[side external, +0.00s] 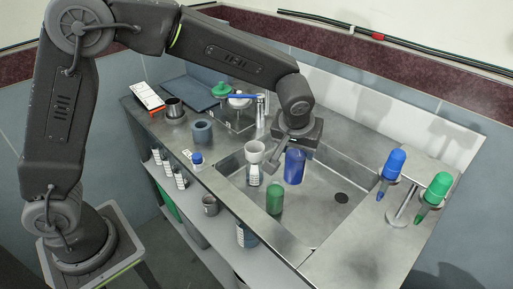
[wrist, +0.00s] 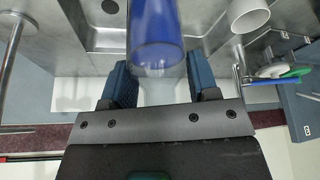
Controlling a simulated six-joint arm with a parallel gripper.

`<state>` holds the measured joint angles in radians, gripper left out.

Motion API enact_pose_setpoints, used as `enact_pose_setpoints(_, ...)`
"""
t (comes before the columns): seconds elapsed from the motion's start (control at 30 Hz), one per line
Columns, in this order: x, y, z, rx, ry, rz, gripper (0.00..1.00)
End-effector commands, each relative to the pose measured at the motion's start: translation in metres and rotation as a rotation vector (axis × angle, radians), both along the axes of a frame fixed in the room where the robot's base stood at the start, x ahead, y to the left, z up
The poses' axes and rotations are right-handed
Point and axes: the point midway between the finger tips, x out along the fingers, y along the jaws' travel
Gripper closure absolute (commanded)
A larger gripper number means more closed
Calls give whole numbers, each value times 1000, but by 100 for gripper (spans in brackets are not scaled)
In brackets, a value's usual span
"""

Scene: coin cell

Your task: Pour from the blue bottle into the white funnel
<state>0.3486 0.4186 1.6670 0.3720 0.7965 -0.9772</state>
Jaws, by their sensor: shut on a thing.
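The blue bottle (side external: 294,168) is held over the steel sink, close to upright, just right of the white funnel. In the wrist view the blue bottle (wrist: 156,30) shows between and beyond my two fingers. My gripper (side external: 284,160) is shut on it; in the wrist view my gripper (wrist: 160,80) has one finger on each side. The white funnel (side external: 254,149) sits upright on a clear bottle with dark markings (side external: 254,175) at the sink's left side. The white funnel (wrist: 249,14) also shows at the top right of the wrist view. The blue bottle and funnel are apart.
A green bottle (side external: 275,197) stands in the sink (side external: 330,215) in front of the funnel.

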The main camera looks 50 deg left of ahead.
Motion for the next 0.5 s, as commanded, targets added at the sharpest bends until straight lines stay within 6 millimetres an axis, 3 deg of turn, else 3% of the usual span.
enact_pose_setpoints(0.5, 24, 66, 20, -1, -3, -326, 74)
